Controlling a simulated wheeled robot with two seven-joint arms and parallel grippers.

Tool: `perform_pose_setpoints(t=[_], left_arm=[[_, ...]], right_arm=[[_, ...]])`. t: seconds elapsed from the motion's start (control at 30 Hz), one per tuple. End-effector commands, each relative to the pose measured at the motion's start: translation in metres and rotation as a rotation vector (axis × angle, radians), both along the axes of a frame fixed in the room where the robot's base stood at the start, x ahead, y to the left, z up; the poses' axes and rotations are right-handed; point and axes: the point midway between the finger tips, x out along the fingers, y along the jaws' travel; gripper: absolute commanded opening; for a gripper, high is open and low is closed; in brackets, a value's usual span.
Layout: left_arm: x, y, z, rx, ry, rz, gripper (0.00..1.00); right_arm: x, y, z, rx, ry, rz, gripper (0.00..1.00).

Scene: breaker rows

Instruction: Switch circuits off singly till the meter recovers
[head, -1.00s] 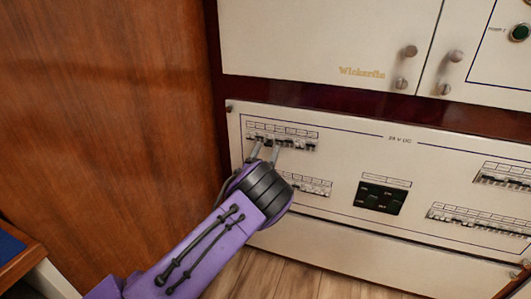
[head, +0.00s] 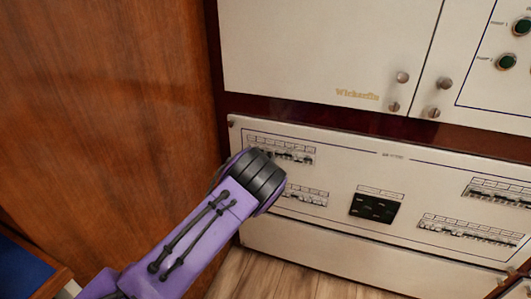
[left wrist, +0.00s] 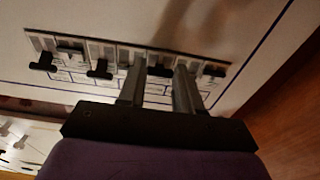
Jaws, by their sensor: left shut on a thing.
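The breaker panel (head: 330,166) is cream with a blue outline. Its upper left row of switches (head: 295,155) is partly hidden by my left gripper (left wrist: 159,95). Other black levers (left wrist: 42,62) (left wrist: 100,69) stick out to the left in that row, at differing heights. In the head view my fingertips are hidden behind the dark wrist. A black square panel (head: 375,208) with small marks sits mid-panel; its reading is too small to tell. My right gripper is not in view.
More switch rows sit lower left (head: 307,195), upper right (head: 497,192) and lower right (head: 470,229). Cabinet doors (head: 320,60) with knobs are above, and round green fittings (head: 507,62) are at top right. A wooden wall (head: 110,110) stands close on the left.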

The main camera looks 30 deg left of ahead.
Motion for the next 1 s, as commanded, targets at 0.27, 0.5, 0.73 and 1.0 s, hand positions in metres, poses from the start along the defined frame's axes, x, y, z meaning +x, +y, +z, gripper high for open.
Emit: perform_pose_setpoints(t=[0.27,0.5,0.73,1.0], left_arm=[[-0.003,0.0,0.026,-0.064,0.256,0.002,0.04],[-0.001,0.0,0.035,-0.116,0.468,0.0,0.04],[0.003,0.001,0.04,-0.158,0.639,0.0,0.04],[0.005,0.002,0.043,-0.186,0.771,0.001,0.04]], right_arm=[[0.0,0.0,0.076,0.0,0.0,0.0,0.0],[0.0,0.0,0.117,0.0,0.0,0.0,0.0],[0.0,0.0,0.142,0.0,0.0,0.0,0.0],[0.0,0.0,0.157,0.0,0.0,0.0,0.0]])
